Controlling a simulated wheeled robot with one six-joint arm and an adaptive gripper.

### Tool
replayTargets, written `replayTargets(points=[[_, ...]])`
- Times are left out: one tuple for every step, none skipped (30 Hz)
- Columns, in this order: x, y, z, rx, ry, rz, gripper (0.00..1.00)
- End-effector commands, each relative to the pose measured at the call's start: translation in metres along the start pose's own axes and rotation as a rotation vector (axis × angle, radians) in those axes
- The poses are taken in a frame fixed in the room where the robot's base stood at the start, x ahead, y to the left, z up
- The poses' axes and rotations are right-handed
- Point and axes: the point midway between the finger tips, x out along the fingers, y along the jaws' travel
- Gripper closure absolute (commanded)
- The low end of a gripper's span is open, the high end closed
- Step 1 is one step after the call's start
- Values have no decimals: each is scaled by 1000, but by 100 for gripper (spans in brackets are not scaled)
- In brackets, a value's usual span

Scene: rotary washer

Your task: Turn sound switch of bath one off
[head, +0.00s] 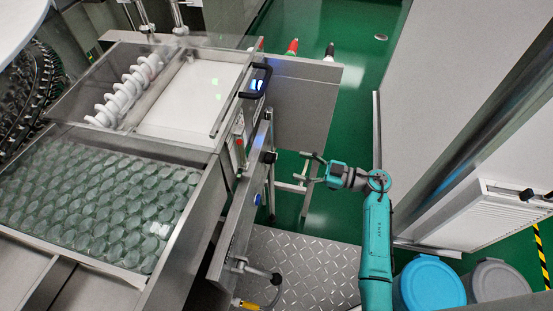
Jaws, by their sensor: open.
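The washer's side panel (241,205) runs down the middle of the head view. It carries a black knob (270,157), a blue button (257,199) and a narrow strip with a red part (239,124). A blue-lit panel (258,84) is further back, partly behind a black handle. I cannot tell which of these is the sound switch of bath one; labels are too small to read. My gripper (303,167) is open and empty. It points left towards the panel, appears apart from it, and is just right of the black knob in the picture.
A tray of round glass vials (95,205) fills the near bath. White coils (128,90) lie in the bath behind it. A pipe with a valve (250,270) sticks out low on the panel. Blue (430,284) and grey (497,282) bins stand at the lower right. Green floor lies behind my gripper.

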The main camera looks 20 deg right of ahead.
Motion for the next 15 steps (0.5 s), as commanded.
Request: replayTargets(points=[[10,-1,0,-1,1,-5,35],[16,-1,-1,-1,1,-4,35],[24,-1,-1,-1,2,-5,35],[29,-1,-1,-2,2,-5,35],[34,-1,-1,-2,2,-4,35],[41,-1,-1,-2,2,-5,35],[46,-1,-1,-2,2,-4,35],[52,-1,-1,-2,2,-4,35],[57,-1,-1,-2,2,-3,35],[62,-1,-1,-1,2,-3,35],[66,-1,-1,-1,2,-3,35],[70,-1,-1,-1,2,-3,35],[73,-1,-1,-1,2,-2,35],[76,-1,-1,-1,2,-1,35],[79,-1,-1,-1,2,-2,35]])
